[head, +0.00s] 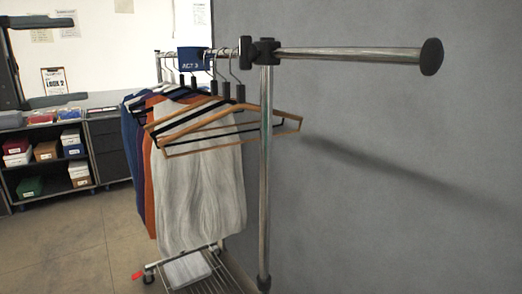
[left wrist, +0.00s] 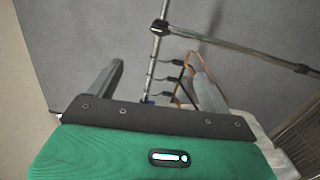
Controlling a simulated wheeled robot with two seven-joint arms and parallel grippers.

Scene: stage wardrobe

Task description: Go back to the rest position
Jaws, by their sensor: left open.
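My left gripper (head: 80,57) is at the upper left of the head view, its dark fingers spread wide with nothing between them. In the left wrist view my left gripper (left wrist: 156,60) is also open and empty, in front of a grey wall and part of the rack. The clothes rack (head: 265,170) stands to the right of the gripper in the head view, apart from it. Its rail shows in the left wrist view (left wrist: 245,52). My right gripper is in neither view.
Grey, orange and blue garments (head: 200,185) hang on the rack beside bare hangers (head: 235,128) and a blue tag (head: 193,59). The rail's free end (head: 431,57) juts right along the grey wall (head: 420,200). Shelves with boxes (head: 45,151) stand at the left. Floor (head: 65,240) in front is clear.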

